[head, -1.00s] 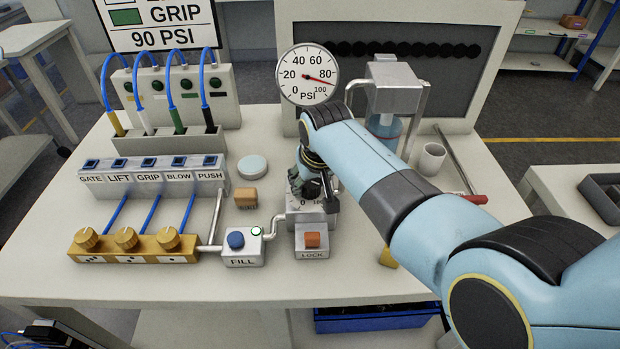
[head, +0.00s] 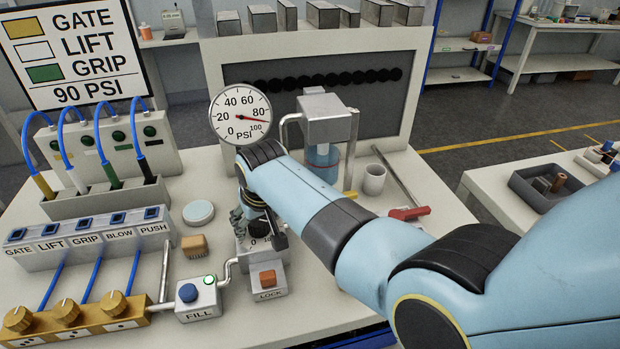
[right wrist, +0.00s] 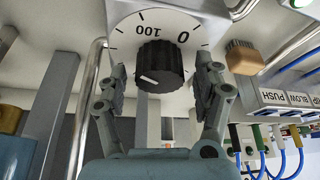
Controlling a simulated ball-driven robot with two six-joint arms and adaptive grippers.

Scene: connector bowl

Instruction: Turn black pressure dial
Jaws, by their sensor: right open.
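The black pressure dial (head: 259,228) is a ribbed round knob on a grey box with a scale, partly hidden by my right arm in the head view. In the right wrist view the dial (right wrist: 160,65) shows from above with the scale marks 0 and 100 around it. My right gripper (head: 248,212) is open at the dial. Its two fingers (right wrist: 164,78) stand one on each side of the knob, with a visible gap. The round PSI gauge (head: 239,115) has its red needle between 80 and 100. My left gripper is not in view.
A sign (head: 72,50) reads 90 PSI. In front of the dial is an orange LOCK button (head: 267,278); left of that is the FILL box (head: 198,299) with a blue button. A white cup (head: 374,180) and a red-handled tool (head: 409,213) lie to the right.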

